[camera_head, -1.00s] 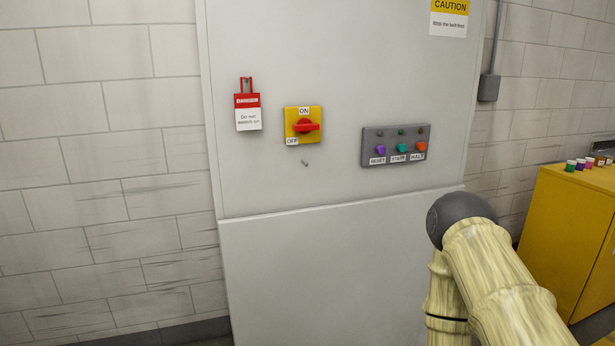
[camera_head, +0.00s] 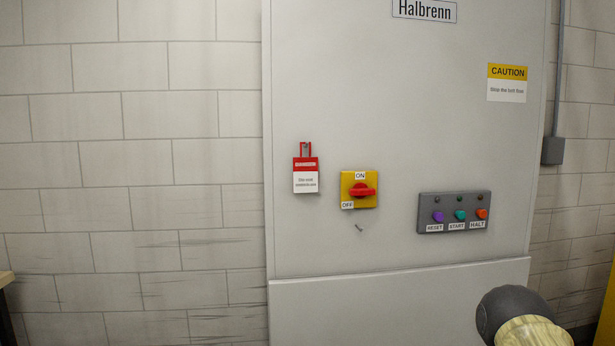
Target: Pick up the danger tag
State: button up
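The danger tag (camera_head: 306,177) is a red and white card. It hangs by a red loop from a hook on the grey machine panel (camera_head: 400,120), left of the yellow switch plate (camera_head: 359,189). The red rotary knob on that plate lies about level, between the ON label above and the OFF label at lower left. My gripper is not in view. Only a rounded dark joint of my arm and a pale yellow link show at the bottom right, well away from the tag.
A grey button box (camera_head: 453,213) with purple, teal and orange buttons sits right of the switch. A small peg (camera_head: 360,227) sticks out below the switch. A grey conduit box (camera_head: 552,150) is on the right wall. The space before the tag is clear.

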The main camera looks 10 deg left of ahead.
aim_at(305, 169)
jog(key=k, duration=0.6)
jog(key=u, duration=0.9)
jog(key=i, duration=1.15)
jog(key=z, duration=0.35)
